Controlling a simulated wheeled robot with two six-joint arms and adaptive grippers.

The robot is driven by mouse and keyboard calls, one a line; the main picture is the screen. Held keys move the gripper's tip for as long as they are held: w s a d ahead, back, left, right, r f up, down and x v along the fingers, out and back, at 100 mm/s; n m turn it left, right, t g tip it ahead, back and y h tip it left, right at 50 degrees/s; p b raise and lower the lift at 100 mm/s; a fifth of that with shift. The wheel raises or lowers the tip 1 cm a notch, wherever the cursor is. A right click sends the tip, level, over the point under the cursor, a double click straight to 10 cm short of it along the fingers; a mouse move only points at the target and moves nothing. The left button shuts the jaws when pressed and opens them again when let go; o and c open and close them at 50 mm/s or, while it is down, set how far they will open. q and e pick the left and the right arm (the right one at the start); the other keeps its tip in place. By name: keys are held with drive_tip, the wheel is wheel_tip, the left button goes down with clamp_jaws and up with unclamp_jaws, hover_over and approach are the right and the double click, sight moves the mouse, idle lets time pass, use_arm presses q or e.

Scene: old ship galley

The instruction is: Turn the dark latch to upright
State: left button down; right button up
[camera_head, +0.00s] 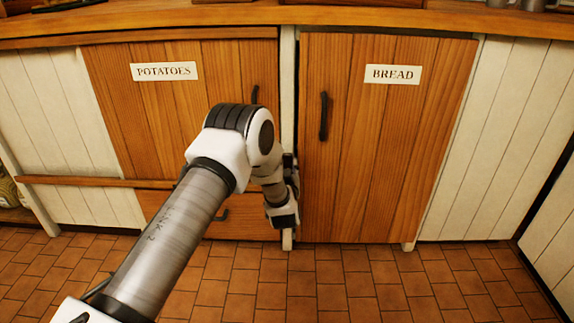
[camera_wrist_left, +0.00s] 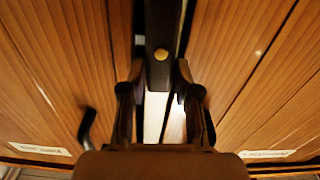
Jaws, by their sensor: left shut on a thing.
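My left gripper (camera_head: 290,182) is at the pale post between the two wooden doors, partly hidden by its own arm in the head view. In the left wrist view, the gripper (camera_wrist_left: 159,76) is shut on the dark latch (camera_wrist_left: 160,25), with a finger on each side of it. The latch is a dark bar with a round brass pin showing on its face. It runs lengthwise along the post, so it looks upright or close to it. My arm hides the latch in the head view. My right gripper is not in view.
The post (camera_head: 290,75) stands between the POTATOES door (camera_head: 120,110) and the BREAD door (camera_head: 400,150). The BREAD door has a dark handle (camera_head: 324,116). A counter edge (camera_head: 420,18) runs above. The tiled floor (camera_head: 400,285) in front is clear.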

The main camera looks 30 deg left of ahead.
use_arm(q)
drive_tip(key=shift+r+m+p, duration=0.2)
drive_tip(key=shift+m+p, duration=0.1)
drive_tip(key=shift+m, duration=0.1)
drive_tip(key=shift+f, duration=0.15)
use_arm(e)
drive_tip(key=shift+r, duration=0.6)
use_arm(q)
drive_tip(key=c, duration=0.8)
unclamp_jaws()
drive_tip(key=shift+c, duration=0.2)
drive_tip(key=shift+d, duration=0.1)
drive_tip(key=v, duration=1.2)
drive_tip(key=shift+f, duration=0.15)
